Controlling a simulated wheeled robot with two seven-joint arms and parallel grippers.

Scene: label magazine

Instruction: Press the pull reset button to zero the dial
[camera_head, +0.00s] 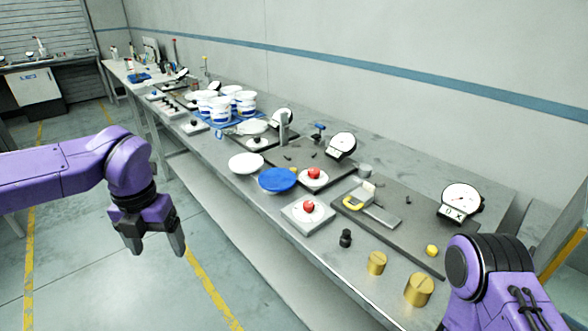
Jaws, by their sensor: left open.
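A white round dial (461,197) with a dark needle stands tilted at the right of the bench, on a dark plate (392,240). Its reading is too small to make out. Another white dial (342,145) stands farther back. A red knob (308,206) sits on a white disc on a grey block, and another red knob (314,173) sits behind it. A yellow knob (432,251) is on the dark plate's near right. I cannot tell which is the pull reset button. My left gripper (156,248) is open and empty, pointing down left of the bench, away from these things. My right gripper is outside the picture.
The long grey bench (275,215) runs along the wall. White tubs (220,110) stand farther back. The floor at left is clear.

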